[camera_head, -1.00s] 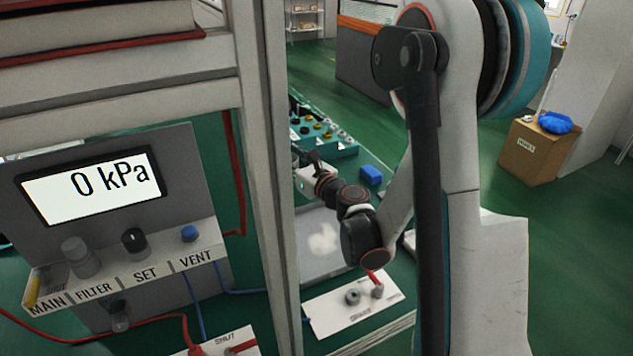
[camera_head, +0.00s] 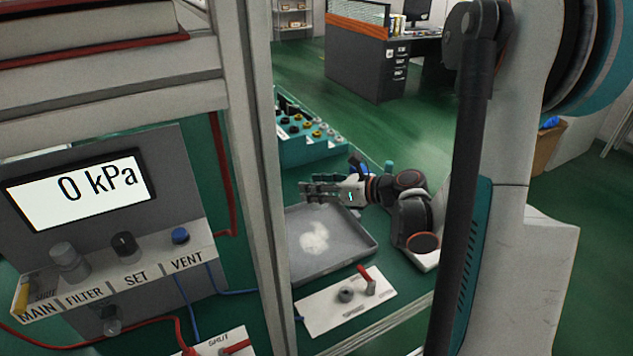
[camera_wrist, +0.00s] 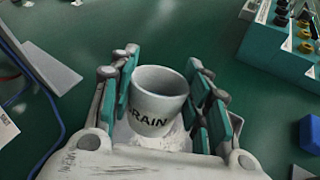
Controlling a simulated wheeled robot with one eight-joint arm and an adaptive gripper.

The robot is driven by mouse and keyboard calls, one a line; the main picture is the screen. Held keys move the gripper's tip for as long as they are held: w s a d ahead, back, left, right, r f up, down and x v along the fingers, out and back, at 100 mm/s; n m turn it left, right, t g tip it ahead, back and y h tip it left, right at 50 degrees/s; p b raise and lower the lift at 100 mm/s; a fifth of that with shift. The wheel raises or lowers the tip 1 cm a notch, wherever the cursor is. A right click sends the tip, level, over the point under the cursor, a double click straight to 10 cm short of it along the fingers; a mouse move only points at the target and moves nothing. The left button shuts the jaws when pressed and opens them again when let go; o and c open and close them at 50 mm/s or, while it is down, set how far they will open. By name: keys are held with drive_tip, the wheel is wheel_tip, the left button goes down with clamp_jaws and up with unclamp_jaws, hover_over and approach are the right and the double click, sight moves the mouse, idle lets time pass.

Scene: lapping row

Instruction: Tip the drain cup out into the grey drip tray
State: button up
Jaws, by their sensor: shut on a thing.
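The drain cup (camera_wrist: 158,100) is pale grey with dark lettering, and its open mouth shows in the wrist view. My gripper (camera_wrist: 163,76) is shut on it, with teal-padded fingers on both sides. In the head view my gripper (camera_head: 325,190) is above the far part of the grey drip tray (camera_head: 350,258), fingers pointing left. The cup cannot be made out there. The tray lies flat on the green bench and has a whitish patch on its floor. I cannot tell whether anything is in the cup or how far it tilts.
A teal rack (camera_head: 308,150) with several knobs or fittings stands behind the tray. A white plate with a red lever (camera_head: 345,300) lies in front. A pale post (camera_head: 258,180) stands left of the tray. The gauge panel (camera_head: 105,185) reads 0 kPa.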

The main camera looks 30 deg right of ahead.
drive_tip(key=f+g+p, duration=0.1)
drive_tip(key=p, duration=0.1)
drive_tip(key=m+g+h+p, duration=0.1)
drive_tip(key=g, duration=0.1)
drive_tip(key=shift+w+f+g+p, duration=0.3)
drive_tip(key=shift+w+f+p, duration=0.05)
drive_tip(key=shift+f, duration=0.05)
drive_tip(key=g, duration=0.1)
drive_tip(key=f+m+g+p, duration=0.1)
drive_tip(key=shift+w+f+g, duration=0.15)
drive_tip(key=shift+w+g, duration=0.2)
drive_tip(key=shift+g, duration=0.05)
drive_tip(key=f+g, duration=0.1)
drive_tip(key=f+m+g, duration=0.1)
drive_tip(key=g, duration=0.1)
drive_tip(key=shift+w+m+h, duration=0.3)
drive_tip(key=shift+r, duration=0.1)
